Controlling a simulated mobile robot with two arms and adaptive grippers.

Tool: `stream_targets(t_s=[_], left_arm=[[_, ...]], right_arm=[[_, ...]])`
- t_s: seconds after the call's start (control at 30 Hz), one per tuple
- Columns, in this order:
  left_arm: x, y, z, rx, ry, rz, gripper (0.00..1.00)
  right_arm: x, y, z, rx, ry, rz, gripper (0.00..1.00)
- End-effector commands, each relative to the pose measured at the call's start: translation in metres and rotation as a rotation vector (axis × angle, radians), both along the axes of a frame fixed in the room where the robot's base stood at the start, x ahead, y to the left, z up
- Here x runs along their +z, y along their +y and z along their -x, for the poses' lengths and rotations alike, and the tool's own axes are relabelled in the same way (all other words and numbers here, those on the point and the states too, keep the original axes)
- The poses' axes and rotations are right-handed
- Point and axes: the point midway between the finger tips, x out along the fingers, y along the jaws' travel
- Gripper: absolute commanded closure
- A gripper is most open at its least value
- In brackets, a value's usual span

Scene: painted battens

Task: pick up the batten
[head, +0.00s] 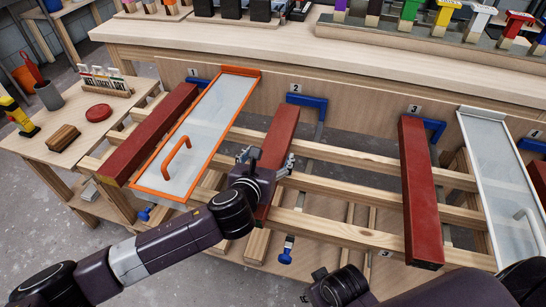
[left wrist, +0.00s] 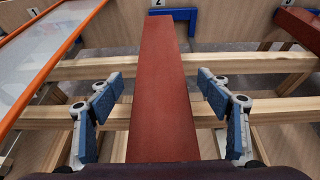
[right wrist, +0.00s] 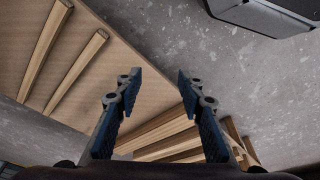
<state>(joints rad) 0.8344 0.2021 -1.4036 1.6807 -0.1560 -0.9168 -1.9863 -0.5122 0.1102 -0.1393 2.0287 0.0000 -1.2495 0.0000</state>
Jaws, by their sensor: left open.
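A red-brown batten (head: 281,136) lies across the wooden rails at the place marked 2, its far end by a blue bracket. My left gripper (head: 266,160) is over this batten, open, and hides part of it. In the left wrist view the batten (left wrist: 162,75) runs between the two spread fingers, with a gap on each side. Other red battens lie at the left (head: 150,135), at place 3 (head: 420,190) and at the right edge (head: 539,180). My right gripper (right wrist: 158,77) is open and empty in the right wrist view, over the floor and lower wood.
An orange-framed panel with a handle (head: 200,125) lies just left of the batten. A white-framed panel (head: 495,165) lies at the right. Blue brackets (head: 307,101) stand at the bench front. A side table (head: 95,135) holds small tools.

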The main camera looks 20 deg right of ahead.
Motion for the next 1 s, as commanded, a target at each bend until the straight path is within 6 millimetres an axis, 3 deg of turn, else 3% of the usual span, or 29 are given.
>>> stream_targets(t_s=[0.2,0.47,1.0], left_arm=[[-0.007,-0.009,-0.013,0.0,0.001,0.001,0.29],[-0.006,-0.009,-0.014,0.0,0.001,0.001,0.3],[-0.007,-0.009,-0.014,0.0,0.001,0.001,0.9]], right_arm=[[0.017,0.0,-0.001,-0.001,-0.01,0.0,0.64],[0.019,0.0,-0.001,-0.002,-0.009,0.0,0.64],[0.019,-0.001,-0.001,-0.002,-0.01,0.0,0.64]])
